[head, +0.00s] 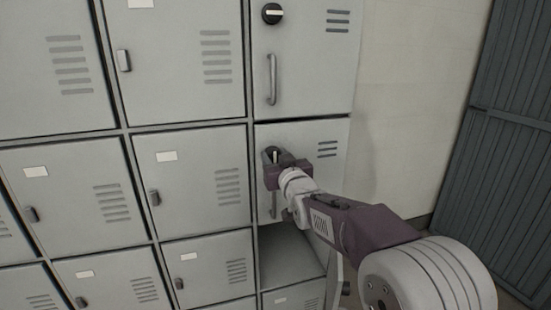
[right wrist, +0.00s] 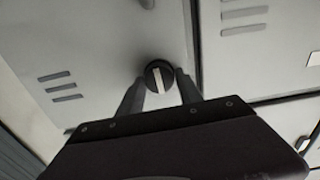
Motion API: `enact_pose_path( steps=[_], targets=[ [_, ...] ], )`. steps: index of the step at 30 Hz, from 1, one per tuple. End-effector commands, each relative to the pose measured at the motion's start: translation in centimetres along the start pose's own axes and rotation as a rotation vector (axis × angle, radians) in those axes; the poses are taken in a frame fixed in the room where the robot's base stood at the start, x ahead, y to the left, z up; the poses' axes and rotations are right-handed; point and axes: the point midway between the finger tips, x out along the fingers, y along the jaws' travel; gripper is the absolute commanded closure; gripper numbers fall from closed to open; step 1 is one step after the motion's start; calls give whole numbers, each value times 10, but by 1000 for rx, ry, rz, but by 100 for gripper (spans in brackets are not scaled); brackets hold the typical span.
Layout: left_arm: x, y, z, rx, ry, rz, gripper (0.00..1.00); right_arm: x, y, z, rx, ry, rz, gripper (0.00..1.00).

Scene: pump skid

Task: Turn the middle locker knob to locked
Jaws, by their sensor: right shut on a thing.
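The middle locker door (head: 308,135) in the right-hand column is closed. Its knob (head: 275,156) is round and black with a pale bar, which stands roughly upright in the head view. The knob also shows in the right wrist view (right wrist: 158,77), where the bar runs nearly up and down the picture. My right gripper (head: 272,164) is at this door, its two fingers (right wrist: 160,88) on either side of the knob and shut on it. The gripper partly hides the knob in the head view. My left gripper is out of view.
The upper locker's knob (head: 272,13) has its bar lying level, above a long handle (head: 271,80). The middle handle (head: 273,206) hangs just below my gripper. The compartment below (head: 290,258) stands open. Grey lockers fill the left; a dark ribbed panel (head: 500,170) stands right.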

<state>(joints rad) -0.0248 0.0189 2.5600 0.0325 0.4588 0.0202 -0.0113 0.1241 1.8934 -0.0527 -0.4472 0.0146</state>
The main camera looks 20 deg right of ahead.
Motion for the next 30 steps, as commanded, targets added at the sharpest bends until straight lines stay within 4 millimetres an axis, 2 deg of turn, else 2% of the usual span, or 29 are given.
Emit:
enact_pose_path(
  steps=[8,30],
  targets=[
    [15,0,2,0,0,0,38,0,-1,2,-169,2,0,99],
    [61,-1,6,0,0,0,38,0,-4,5,-869,1,0,99]
  ],
)
